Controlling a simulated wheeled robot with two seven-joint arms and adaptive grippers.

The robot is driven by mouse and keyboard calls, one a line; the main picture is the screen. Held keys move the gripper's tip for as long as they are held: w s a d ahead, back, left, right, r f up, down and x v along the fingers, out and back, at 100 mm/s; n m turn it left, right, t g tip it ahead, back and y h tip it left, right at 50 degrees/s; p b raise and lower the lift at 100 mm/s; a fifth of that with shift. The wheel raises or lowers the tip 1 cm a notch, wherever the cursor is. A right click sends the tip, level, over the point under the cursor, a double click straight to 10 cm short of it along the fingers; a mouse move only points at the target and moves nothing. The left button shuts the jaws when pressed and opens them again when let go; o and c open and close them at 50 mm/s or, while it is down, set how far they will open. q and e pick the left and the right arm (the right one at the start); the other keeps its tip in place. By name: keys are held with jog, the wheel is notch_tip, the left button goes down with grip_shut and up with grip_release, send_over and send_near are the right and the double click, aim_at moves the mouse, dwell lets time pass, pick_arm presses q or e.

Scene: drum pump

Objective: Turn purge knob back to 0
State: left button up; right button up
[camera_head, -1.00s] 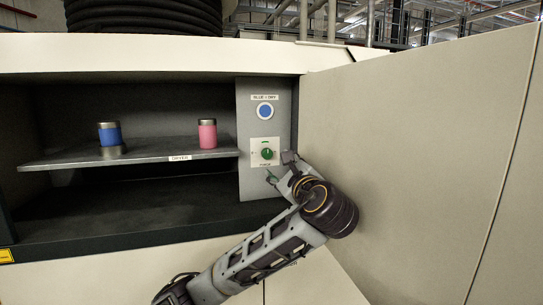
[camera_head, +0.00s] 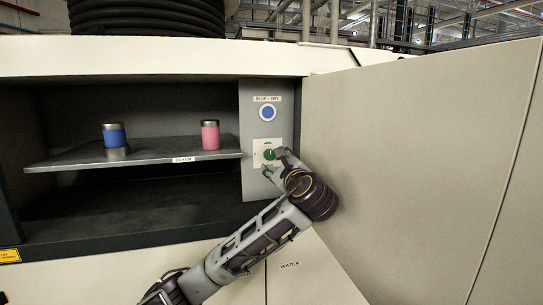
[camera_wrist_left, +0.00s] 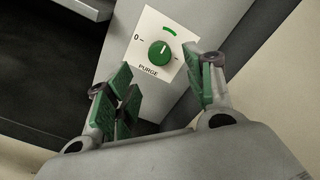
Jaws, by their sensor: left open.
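The green purge knob (camera_head: 269,154) sits on a white plate on the grey side panel, below a blue button. In the left wrist view the knob (camera_wrist_left: 159,54) is round, with a pale pointer line aimed up and to the right, away from the 0 mark at the plate's left. A green arc is above it and PURGE is printed below. My left gripper (camera_wrist_left: 165,92) is open, its green-padded fingers just short of the knob, one to each side below it, not visibly touching. In the head view my left gripper (camera_head: 276,163) partly covers the plate's lower right.
A shelf (camera_head: 60,163) in the open cabinet bay carries a blue-banded cylinder (camera_head: 114,136) and a pink cylinder (camera_head: 210,136). A blue button (camera_head: 267,113) is above the knob. A large beige door panel (camera_head: 400,170) stands close on the right of my arm.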

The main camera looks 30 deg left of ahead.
aim_at(271, 157)
pick_arm(q)
jog(key=shift+p+x, duration=0.85)
jog(key=shift+x, duration=2.85)
jog(key=c, duration=1)
